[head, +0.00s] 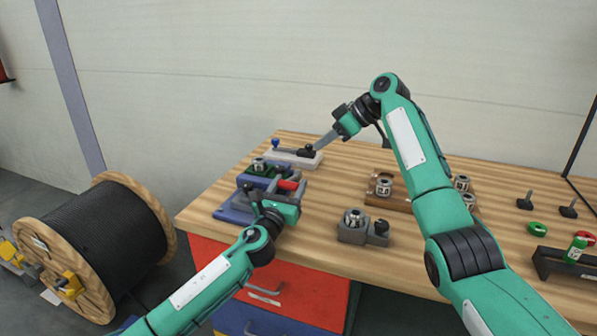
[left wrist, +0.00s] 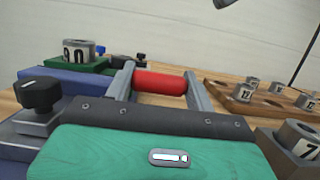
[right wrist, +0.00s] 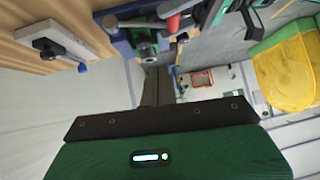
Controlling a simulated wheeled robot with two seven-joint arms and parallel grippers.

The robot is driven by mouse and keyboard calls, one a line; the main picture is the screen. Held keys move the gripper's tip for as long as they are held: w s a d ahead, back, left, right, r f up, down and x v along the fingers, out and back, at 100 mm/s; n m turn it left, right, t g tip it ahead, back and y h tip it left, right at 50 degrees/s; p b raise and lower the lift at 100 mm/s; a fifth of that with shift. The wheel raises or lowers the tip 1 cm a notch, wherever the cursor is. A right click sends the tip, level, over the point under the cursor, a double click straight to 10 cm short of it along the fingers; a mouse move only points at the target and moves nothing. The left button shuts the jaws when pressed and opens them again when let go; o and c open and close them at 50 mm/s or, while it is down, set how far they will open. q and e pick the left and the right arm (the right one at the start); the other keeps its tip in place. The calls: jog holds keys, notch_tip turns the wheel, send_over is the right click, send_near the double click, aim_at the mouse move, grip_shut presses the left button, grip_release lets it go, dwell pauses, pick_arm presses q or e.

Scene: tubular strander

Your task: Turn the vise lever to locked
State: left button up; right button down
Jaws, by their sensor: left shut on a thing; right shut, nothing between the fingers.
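A blue and grey fixture (head: 235,207) sits at the table's left front; I cannot tell for sure that it is the vise. A black knob on a grey block (left wrist: 40,95) shows beside my left gripper. My left gripper (head: 287,188) is shut on a red cylinder (left wrist: 160,83), a finger at each end. A pale block (head: 292,158) behind carries a black part and a lever with a blue ball (head: 276,143); both also show in the right wrist view (right wrist: 82,67). My right gripper (head: 322,142) is shut and empty, above and right of that block.
A green block with a numbered ring (left wrist: 78,50) stands between the fixture and the pale block. A wooden tray with numbered rings (head: 397,203) and a grey holder (head: 352,236) stand to the right. A large cable reel (head: 95,240) stands on the floor at left.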

pick_arm(q)
jog(key=shift+f, duration=0.1)
pick_arm(e)
jog(key=s+a+f+m+g, duration=0.1)
jog(key=a+f, duration=0.5)
jog(key=f, duration=0.2)
jog(key=shift+a+m+g, duration=0.15)
jog(key=shift+m+g, duration=0.15)
jog(key=shift+m, duration=0.1)
dwell(0.5)
